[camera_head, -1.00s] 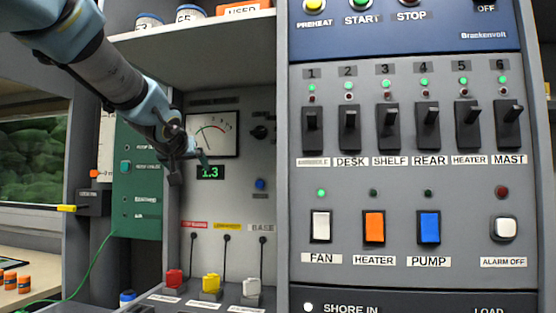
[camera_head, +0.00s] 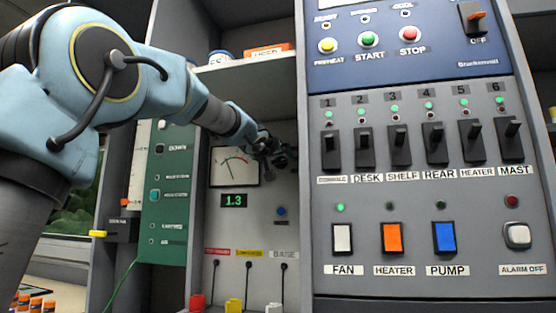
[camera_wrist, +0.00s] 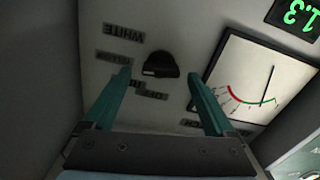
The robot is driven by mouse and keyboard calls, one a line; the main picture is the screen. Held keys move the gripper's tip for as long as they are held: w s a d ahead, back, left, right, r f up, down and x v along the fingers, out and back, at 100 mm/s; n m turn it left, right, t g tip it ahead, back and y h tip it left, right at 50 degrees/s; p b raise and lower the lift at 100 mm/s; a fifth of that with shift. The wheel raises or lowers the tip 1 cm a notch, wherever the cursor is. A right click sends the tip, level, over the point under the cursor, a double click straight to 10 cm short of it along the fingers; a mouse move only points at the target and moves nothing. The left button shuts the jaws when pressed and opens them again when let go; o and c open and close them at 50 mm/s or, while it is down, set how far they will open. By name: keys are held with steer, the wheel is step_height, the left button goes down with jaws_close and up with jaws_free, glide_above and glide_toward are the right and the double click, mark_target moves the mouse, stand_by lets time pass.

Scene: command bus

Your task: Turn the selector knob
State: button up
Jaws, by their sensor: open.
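The selector knob (camera_wrist: 160,64) is black, with a rounded top and a flat lower edge. In the wrist view it sits on a pale panel, ringed by small dark label strips, one reading WHITE upside down. My gripper (camera_wrist: 158,76) is open, its two teal fingers pointing at the panel, one on each side of the knob in the picture. I see no contact, and the remaining gap is hard to judge. In the head view my gripper (camera_head: 277,152) is in front of the panel, right of the meter, and largely hides the knob.
An analog meter (camera_head: 235,167) and a green 1.3 display (camera_head: 233,200) are beside the knob. A blue button (camera_head: 281,211) is below. A shelf (camera_head: 245,71) overhangs the panel. The large switch cabinet (camera_head: 430,200) stands close on the right.

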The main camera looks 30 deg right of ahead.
steer(key=shift+w+d, duration=0.45)
steer(key=shift+w, duration=0.1)
steer(key=shift+c, duration=0.3)
steer(key=c, duration=1.3)
steer(key=shift+m, duration=0.4)
steer(key=m, duration=0.3)
steer(key=shift+s+d, duration=0.1)
steer(key=shift+m, duration=2)
